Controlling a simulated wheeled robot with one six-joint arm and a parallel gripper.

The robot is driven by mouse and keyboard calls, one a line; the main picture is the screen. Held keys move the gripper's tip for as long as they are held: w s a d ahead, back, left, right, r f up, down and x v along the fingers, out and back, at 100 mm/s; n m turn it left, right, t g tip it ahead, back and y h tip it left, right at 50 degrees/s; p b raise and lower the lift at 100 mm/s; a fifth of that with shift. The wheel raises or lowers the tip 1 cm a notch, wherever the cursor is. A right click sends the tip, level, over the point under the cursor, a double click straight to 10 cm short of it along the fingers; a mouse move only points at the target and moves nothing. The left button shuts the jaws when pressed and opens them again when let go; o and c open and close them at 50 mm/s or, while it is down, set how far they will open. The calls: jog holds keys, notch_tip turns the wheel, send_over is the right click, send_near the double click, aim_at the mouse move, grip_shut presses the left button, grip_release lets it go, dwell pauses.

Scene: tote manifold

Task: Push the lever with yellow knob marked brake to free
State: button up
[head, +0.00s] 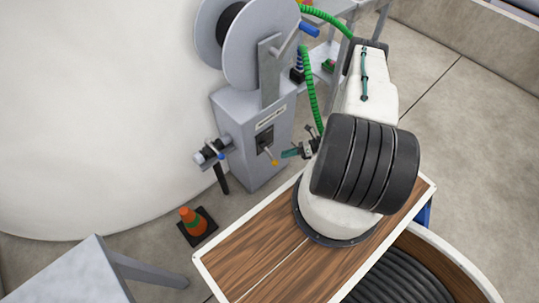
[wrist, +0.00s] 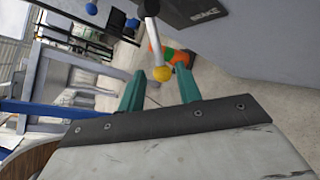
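The brake lever is a pale rod ending in a yellow knob (head: 275,162). It sticks out of a dark plate (head: 264,139) on the front of a grey cabinet (head: 237,125). In the wrist view the yellow knob (wrist: 161,75) hangs below a dark plate (wrist: 203,13) lettered BRAKE. My gripper (head: 290,154) is just right of the knob in the head view. In the wrist view its two teal fingers (wrist: 160,84) are apart and empty, with the knob appearing between their tips. I cannot tell whether they touch it. The lever's marked positions are not readable.
A large reel (head: 255,45) tops the cabinet, with a green hose (head: 309,90) beside it. A grey valve-like fitting (head: 211,151) juts from the cabinet's left. An orange cone (head: 192,221) stands on the floor. A wooden deck (head: 240,257) lies in front.

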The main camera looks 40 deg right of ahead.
aim_at(272, 157)
jog(key=x, duration=0.7)
jog(key=shift+a, duration=0.15)
grip_shut()
